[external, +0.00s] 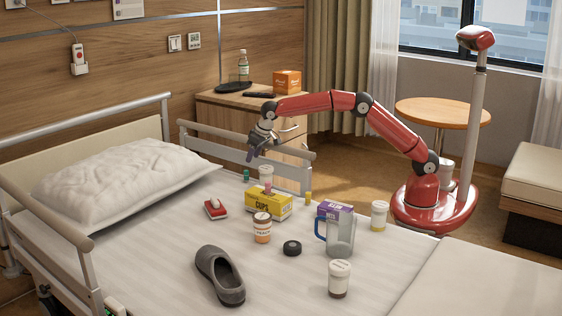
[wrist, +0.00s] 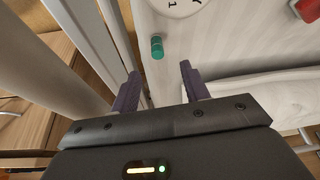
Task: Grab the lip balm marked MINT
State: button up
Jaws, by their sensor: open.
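A small green cylinder (external: 246,176), which looks like a lip balm, stands on the bed near the far side rail. It also shows in the wrist view (wrist: 157,47), just beyond the fingertips and roughly between their lines. No MINT marking is readable on it. A small yellow cylinder (external: 308,198) of similar shape stands farther right, beside the yellow box; its marking is not readable either. My gripper (external: 252,154) is open and empty above the bed by the rail, above the green cylinder. Its purple fingers (wrist: 160,72) are apart with nothing between them.
The bed rail (external: 240,152) runs close to my gripper. A white-lidded jar (external: 265,173) stands right of the green cylinder. A yellow box (external: 268,203), a red-and-white item (external: 215,208) and a pillow (external: 125,175) are nearby. A pitcher (external: 340,235) and shoe (external: 220,275) lie farther off.

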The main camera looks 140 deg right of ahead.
aim_at(247, 171)
jog(key=shift+s+d+x, duration=0.1)
jog(key=shift+s+x, duration=0.05)
jog(key=shift+x, duration=1.95)
jog(key=shift+s+d+x, duration=0.15)
jog(key=shift+x, duration=1.95)
jog(key=shift+r, duration=0.1)
grip_shut()
